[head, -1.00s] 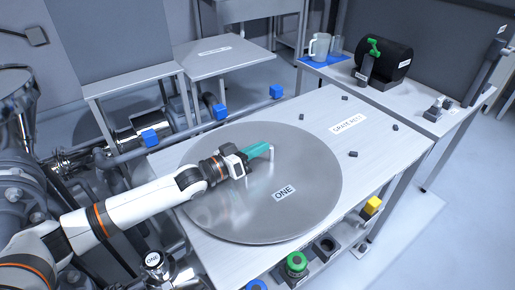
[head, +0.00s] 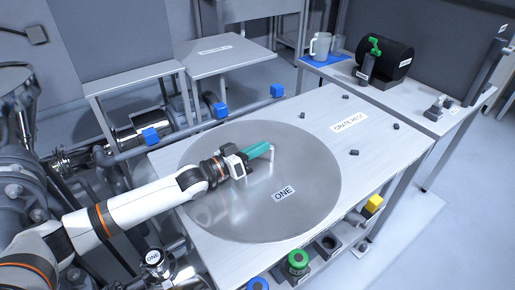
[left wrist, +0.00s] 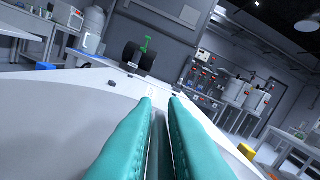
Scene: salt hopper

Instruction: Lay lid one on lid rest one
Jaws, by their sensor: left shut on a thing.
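Lid one (head: 225,205) is a large round grey metal disc with a ONE label. In the head view it looks level and covers much of the pale table (head: 400,150); I cannot tell whether it touches the top. My left gripper (head: 262,151), with teal fingers, is shut on the lid's small upright handle (head: 271,155). No label reading lid rest one is legible. My right gripper is out of view.
The table carries a GRATE REST label (head: 349,121) and small dark blocks (head: 354,152). A grey side table (head: 235,63) stands behind with an unreadable label. A bench with a black drum (head: 386,62) is at back right. Pipes and blue blocks (head: 220,110) line the left.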

